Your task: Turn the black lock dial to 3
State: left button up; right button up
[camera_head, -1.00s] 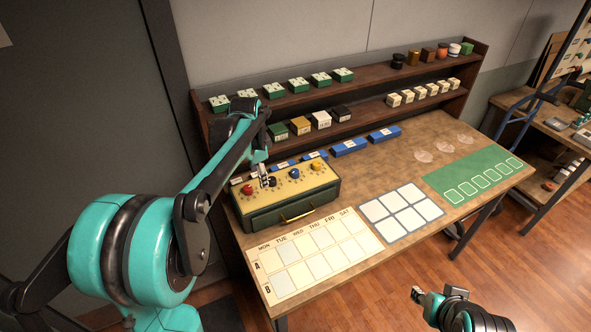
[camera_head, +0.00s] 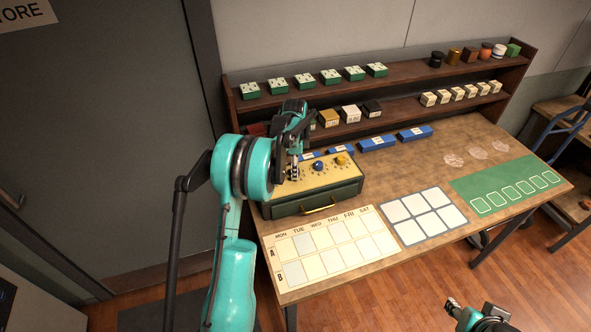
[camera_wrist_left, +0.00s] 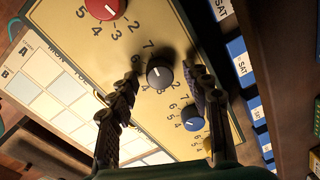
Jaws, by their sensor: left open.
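The lock box (camera_head: 312,204) is dark green with a cream dial panel and a brass handle, standing on the table's left part. In the left wrist view the black dial (camera_wrist_left: 160,74) lies between the two fingers of my left gripper (camera_wrist_left: 165,88), with gaps visible on both sides. It has a small white mark; I cannot tell which number it points to. My left gripper (camera_head: 294,172) is open and points down over the panel, hiding most of the black dial in the head view. My right gripper (camera_head: 453,304) is at the bottom right, far from the box; its jaws are unclear.
The red dial (camera_wrist_left: 105,8) and blue dial (camera_wrist_left: 193,121) flank the black one. The yellow dial (camera_head: 341,160) is at the panel's right. Blue boxes (camera_head: 378,143) stand close behind the lock box. A day chart (camera_head: 330,250) lies in front. A shelf (camera_head: 400,80) rises at the back.

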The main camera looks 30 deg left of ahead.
pick_arm(q)
jog(key=shift+f, duration=0.3)
grip_shut()
